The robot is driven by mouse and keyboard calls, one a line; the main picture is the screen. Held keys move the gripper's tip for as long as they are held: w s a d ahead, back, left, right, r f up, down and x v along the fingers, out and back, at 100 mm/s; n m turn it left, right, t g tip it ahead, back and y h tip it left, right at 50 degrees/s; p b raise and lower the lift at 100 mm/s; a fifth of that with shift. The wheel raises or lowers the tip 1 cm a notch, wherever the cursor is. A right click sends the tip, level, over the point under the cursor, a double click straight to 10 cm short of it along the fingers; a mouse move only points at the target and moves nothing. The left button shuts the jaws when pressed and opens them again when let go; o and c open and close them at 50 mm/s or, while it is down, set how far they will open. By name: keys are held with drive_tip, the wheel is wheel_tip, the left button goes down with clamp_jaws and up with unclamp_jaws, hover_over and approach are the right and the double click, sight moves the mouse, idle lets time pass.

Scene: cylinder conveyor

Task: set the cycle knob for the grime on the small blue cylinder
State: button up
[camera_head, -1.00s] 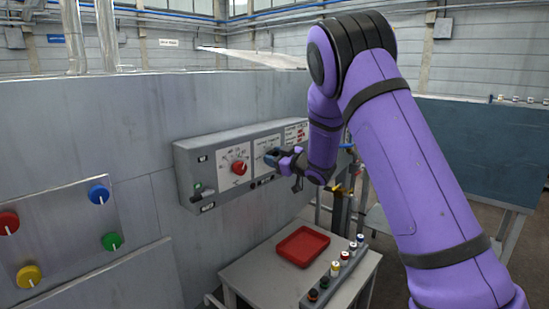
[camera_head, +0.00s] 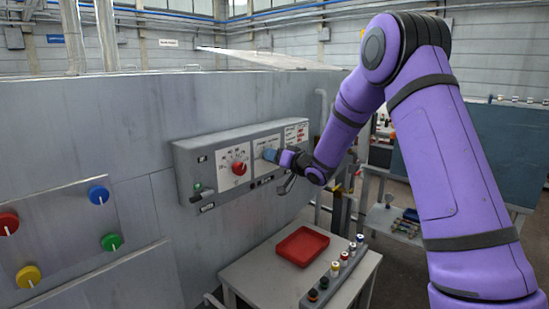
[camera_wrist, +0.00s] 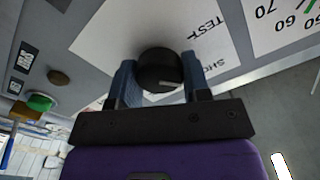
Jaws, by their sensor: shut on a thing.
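My gripper (camera_head: 270,155) is at the right-hand dial of the grey control panel (camera_head: 183,160). In the wrist view its blue fingers stand on both sides of a dark round knob (camera_wrist: 160,68) with a pale pointer line, and the gripper is shut on it. The knob sits on a white label (camera_wrist: 120,35); parts of words such as "TEST" and "SHO" show, the rest is hidden. A row of small cylinders stands on a dark rack (camera_head: 318,297) on the table; a small blue-topped cylinder (camera_head: 360,239) is at its far end. Grime on it is too small to make out.
A red knob (camera_head: 239,168) on a numbered dial is left of my gripper. A green switch (camera_wrist: 40,102) is on the panel. A red tray (camera_head: 302,233) lies on the table (camera_head: 243,270) below. Several coloured knobs are on the wall plate (camera_head: 60,215) at left.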

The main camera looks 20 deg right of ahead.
drive_tip(key=shift+f+m, duration=0.15)
drive_tip(key=shift+m, duration=0.45)
drive_tip(key=o, duration=0.9)
drive_tip(key=shift+s, duration=0.1)
drive_tip(key=v, duration=1)
drive_tip(key=shift+s+d, duration=0.2)
drive_tip(key=shift+s, duration=0.05)
